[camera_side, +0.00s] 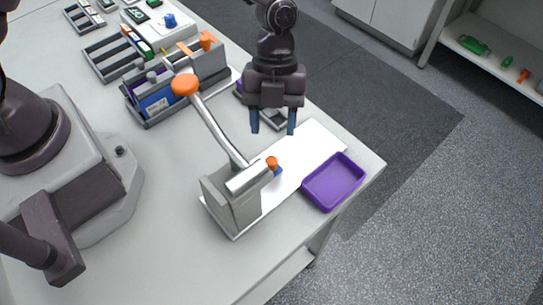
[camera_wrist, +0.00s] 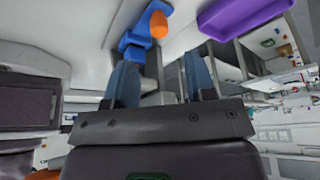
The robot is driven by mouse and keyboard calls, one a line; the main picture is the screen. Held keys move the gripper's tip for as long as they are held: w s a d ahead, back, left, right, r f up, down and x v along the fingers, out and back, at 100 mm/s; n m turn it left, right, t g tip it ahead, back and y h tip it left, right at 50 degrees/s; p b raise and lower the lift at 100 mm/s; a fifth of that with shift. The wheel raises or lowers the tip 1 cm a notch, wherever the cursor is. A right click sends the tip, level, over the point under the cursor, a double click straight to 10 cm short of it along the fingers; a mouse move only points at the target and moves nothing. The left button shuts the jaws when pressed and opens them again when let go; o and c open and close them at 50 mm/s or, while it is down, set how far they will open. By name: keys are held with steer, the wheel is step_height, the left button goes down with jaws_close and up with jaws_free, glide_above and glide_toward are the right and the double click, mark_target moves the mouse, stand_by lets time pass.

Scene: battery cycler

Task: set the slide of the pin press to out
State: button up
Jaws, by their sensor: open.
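The pin press (camera_side: 232,200) is a grey block on a white base near the table's front, with a long metal lever (camera_side: 218,128) tilted up to an orange ball (camera_side: 185,84). Its slide shows as a blue part with a small orange knob (camera_side: 272,162) at the press's right side. In the wrist view the blue slide (camera_wrist: 133,42) and its orange knob (camera_wrist: 158,24) lie beyond my fingertips. My gripper (camera_side: 272,130) is open and empty, fingers pointing down, above and behind the knob and apart from it. I cannot tell how far the slide is drawn.
A purple tray (camera_side: 333,183) sits right of the press, near the table edge; it also shows in the wrist view (camera_wrist: 240,15). Grey racks and a device with an orange handle (camera_side: 207,40) stand behind. The raised lever stands left of my gripper. The white board (camera_side: 315,140) is partly bare.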

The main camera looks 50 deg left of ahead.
mark_target(272, 160)
steer(key=x, duration=0.8)
steer(key=shift+c, duration=0.2)
jaws_close()
steer(key=w, duration=1.3)
steer(key=shift+w+d, duration=0.1)
steer(key=shift+w, duration=0.2)
